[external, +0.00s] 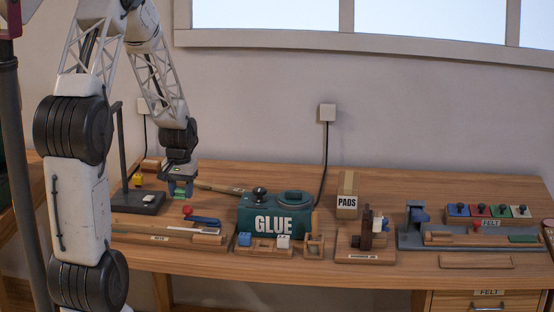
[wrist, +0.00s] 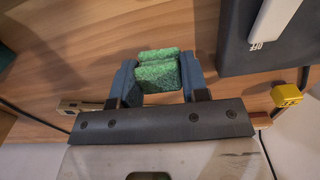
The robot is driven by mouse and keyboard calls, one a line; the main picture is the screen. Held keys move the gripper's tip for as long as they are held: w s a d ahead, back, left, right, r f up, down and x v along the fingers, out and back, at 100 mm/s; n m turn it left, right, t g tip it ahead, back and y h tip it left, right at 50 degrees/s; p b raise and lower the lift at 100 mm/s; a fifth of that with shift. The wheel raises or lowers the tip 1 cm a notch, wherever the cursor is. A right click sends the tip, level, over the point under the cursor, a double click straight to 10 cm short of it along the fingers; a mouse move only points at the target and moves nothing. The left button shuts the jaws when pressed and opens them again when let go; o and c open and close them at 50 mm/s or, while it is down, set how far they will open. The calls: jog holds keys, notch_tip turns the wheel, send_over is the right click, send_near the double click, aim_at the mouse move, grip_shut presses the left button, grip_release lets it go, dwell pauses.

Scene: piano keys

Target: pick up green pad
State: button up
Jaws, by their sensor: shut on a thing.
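My gripper (wrist: 157,78) is shut on a green pad (wrist: 158,76), with one blue finger on each side of it. A second green edge (wrist: 158,54) shows just beyond it in the wrist view; I cannot tell whether it is part of the same pad or another one. In the external view my gripper (external: 180,187) is at the left of the workbench, beside the dark stand, and the green pad (external: 180,195) shows small between the fingers. I cannot tell whether the pad touches the bench.
A dark stand base (external: 137,203) with a post is close on the left. A wooden tool tray (external: 165,232) lies in front. The green GLUE box (external: 275,215) is to the right, with a PADS box (external: 347,195) beyond it. A yellow block (wrist: 287,95) is near the gripper.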

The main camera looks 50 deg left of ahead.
jog(key=s+d, duration=0.3)
jog(key=s, duration=0.1)
jog(key=s+d+r, duration=0.1)
jog(key=s+d, duration=0.2)
jog(key=s, duration=0.1)
jog(key=s+d, duration=0.4)
jog(key=shift+s+d+r, duration=0.1)
jog(key=shift+s+r, duration=0.15)
jog(key=shift+r, duration=0.05)
jog(key=shift+r, duration=0.15)
dwell(0.4)
